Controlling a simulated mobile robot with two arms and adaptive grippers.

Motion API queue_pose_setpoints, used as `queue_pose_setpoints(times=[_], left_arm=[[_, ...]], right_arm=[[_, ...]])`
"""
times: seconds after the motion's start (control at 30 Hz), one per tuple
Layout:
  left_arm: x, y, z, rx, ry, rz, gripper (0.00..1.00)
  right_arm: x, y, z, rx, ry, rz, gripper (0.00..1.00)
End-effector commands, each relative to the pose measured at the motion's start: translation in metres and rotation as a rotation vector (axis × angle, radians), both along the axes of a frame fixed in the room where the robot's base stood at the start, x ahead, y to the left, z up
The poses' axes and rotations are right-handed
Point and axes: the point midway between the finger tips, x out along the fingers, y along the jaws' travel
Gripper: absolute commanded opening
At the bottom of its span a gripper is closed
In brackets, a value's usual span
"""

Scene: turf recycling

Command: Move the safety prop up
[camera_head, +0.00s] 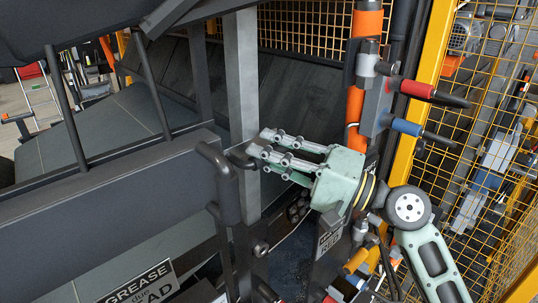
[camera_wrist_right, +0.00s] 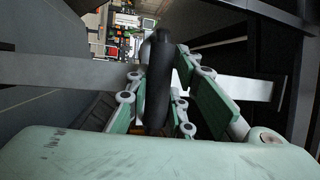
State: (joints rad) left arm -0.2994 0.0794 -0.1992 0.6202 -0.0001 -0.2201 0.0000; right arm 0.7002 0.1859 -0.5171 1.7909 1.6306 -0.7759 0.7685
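A grey upright metal bar (camera_head: 241,75) stands in the middle of the head view; it looks like the safety prop, though I cannot be sure. A short dark handle (camera_head: 240,158) sticks out beside it at the height of my right gripper (camera_head: 262,143). My right gripper comes in from the right with its fingers apart around the handle's end. In the right wrist view, a black rod (camera_wrist_right: 160,85) lies between the two green and grey fingers, with visible gaps on both sides. Contact with the fingers is not clear. My left gripper is not in view.
A dark beam (camera_head: 110,205) and a bent black rail (camera_head: 222,175) lie left of my gripper. An orange post (camera_head: 356,105) with red and blue connectors stands behind my wrist. Yellow mesh fencing (camera_head: 480,120) closes off the right side.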

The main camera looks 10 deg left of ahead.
Motion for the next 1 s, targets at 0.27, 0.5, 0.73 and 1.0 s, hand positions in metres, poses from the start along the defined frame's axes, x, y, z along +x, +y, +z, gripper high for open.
queue_pose_setpoints(times=[0.27,0.5,0.73,1.0], left_arm=[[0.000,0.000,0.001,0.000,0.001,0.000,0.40],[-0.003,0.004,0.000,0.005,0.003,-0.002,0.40],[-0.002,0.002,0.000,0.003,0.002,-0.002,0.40],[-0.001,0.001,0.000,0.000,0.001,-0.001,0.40]], right_arm=[[0.001,-0.001,0.005,0.010,-0.003,-0.004,0.38],[0.001,-0.002,0.003,0.006,0.000,-0.002,0.38],[-0.004,-0.029,-0.003,0.005,0.002,-0.004,0.38],[-0.014,-0.085,-0.014,0.006,0.002,-0.005,0.38]])
